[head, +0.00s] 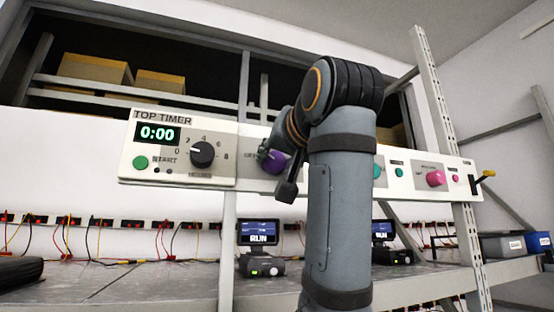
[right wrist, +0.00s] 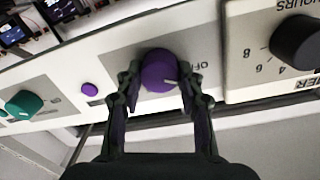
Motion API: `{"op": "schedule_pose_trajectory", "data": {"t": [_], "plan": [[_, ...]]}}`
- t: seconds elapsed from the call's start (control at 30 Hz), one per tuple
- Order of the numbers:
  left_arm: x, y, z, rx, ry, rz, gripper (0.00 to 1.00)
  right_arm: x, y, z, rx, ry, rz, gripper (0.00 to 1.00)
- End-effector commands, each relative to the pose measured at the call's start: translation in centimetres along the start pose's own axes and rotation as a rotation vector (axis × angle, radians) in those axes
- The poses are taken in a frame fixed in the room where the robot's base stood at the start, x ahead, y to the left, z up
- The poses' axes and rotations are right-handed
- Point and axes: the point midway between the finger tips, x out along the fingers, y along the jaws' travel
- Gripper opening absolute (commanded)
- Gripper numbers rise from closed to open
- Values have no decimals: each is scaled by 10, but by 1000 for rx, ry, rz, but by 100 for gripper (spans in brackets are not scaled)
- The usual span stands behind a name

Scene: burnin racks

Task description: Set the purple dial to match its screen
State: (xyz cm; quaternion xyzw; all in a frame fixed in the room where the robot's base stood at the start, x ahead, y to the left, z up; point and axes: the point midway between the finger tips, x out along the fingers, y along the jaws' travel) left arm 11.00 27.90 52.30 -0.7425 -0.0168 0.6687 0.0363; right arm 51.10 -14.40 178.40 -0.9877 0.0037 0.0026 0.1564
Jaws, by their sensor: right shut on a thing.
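The purple dial (head: 276,162) is on the long white panel, just right of the top timer, partly hidden by my right arm. In the right wrist view the purple dial (right wrist: 158,66) sits between my fingers, with a white mark on its face and "OFF" lettering beside it. My right gripper (head: 270,158) is shut on the dial, one finger on each side; it also shows in the right wrist view (right wrist: 159,78). A screen (head: 259,228) on the shelf below the dial reads "RUN"; its smaller text is unreadable. My left gripper is not in view.
The top timer (head: 179,148) shows 0:00, with a black knob (head: 202,154) and a green start button (head: 140,162). A teal dial (right wrist: 24,104), a small purple button (right wrist: 89,89) and a pink dial (head: 435,178) share the panel. A second RUN screen (head: 383,228) stands further right.

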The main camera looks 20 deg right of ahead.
Motion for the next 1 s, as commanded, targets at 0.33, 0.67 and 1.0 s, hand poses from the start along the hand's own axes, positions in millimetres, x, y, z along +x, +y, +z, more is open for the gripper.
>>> {"op": "schedule_pose_trajectory", "data": {"t": [0.33,0.67,1.0], "plan": [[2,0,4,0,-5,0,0,0,1,-1,285,-9,3,6],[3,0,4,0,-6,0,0,-1,2,-1,524,-18,4,6],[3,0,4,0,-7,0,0,-1,2,-1,648,-24,5,6]]}}
